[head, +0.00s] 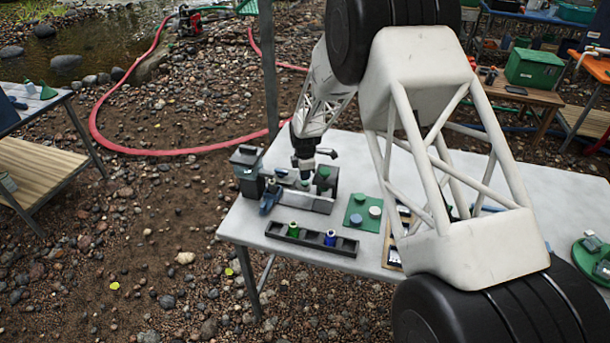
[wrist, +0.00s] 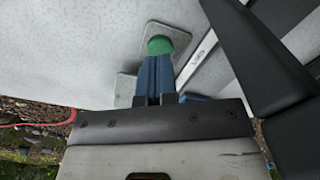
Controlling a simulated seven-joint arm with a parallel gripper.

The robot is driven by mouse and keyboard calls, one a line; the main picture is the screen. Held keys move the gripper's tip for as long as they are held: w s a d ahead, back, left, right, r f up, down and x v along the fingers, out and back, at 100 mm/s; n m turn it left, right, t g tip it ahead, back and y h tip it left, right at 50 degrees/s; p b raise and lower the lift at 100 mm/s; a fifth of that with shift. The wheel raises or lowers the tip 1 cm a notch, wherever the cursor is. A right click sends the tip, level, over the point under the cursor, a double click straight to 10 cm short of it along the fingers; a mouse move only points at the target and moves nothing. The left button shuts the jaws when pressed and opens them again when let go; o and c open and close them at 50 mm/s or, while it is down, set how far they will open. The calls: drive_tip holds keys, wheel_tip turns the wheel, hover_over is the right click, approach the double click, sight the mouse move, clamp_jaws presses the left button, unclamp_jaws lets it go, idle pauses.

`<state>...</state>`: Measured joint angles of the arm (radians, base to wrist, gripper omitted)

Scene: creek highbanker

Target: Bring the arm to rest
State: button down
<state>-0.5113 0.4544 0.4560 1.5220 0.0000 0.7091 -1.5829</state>
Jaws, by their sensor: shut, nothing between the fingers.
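My gripper (head: 304,182) is low over the left part of the white table (head: 240,222), among the small equipment there. In the wrist view its blue fingers (wrist: 154,82) are together with nothing between them. A green round-topped piece (wrist: 168,40) on a grey plate (wrist: 124,90) lies just beyond the fingertips. I cannot tell whether the fingertips touch it. My own arm hides much of the table's middle and right in the head view.
A dark grey machine (head: 247,172) stands at the table's left end. A black rack (head: 312,239) holds a green and a blue piece. A green board (head: 362,213) with round pieces lies to its right. A red hose (head: 120,147) crosses the gravel behind.

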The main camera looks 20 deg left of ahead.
idle(0.6)
drive_tip(key=shift+s+r, duration=0.1)
drive_tip(key=shift+r, duration=0.45)
drive_tip(key=s+d+r+m+t, duration=0.1)
drive_tip(key=s+d+r, duration=0.1)
drive_tip(key=r, duration=0.5)
drive_tip(key=s+d+r+m+t, duration=0.1)
drive_tip(key=d+r+m, duration=0.15)
drive_tip(key=r, duration=0.45)
drive_tip(key=s+d+r+m, duration=0.4)
drive_tip(key=s+d+r, duration=0.2)
drive_tip(key=d+r, duration=0.3)
drive_tip(key=s+d+r+m, duration=0.3)
drive_tip(key=s+d+r, duration=0.35)
drive_tip(key=d, duration=0.45)
drive_tip(key=s+d+r+m, duration=0.3)
drive_tip(key=s+d, duration=0.3)
drive_tip(key=s, duration=0.1)
drive_tip(key=s+d+r+m, duration=0.3)
drive_tip(key=s+d+m, duration=0.1)
drive_tip(key=s+d, duration=0.25)
drive_tip(key=s+d+m, duration=0.3)
drive_tip(key=s, duration=0.6)
drive_tip(key=s+d+m, duration=0.3)
drive_tip(key=s+d, duration=0.1)
drive_tip(key=s, duration=0.5)
drive_tip(key=shift+s+f+m+t, duration=0.2)
drive_tip(key=shift+s+m+t, duration=0.1)
drive_tip(key=shift+s+m, duration=0.1)
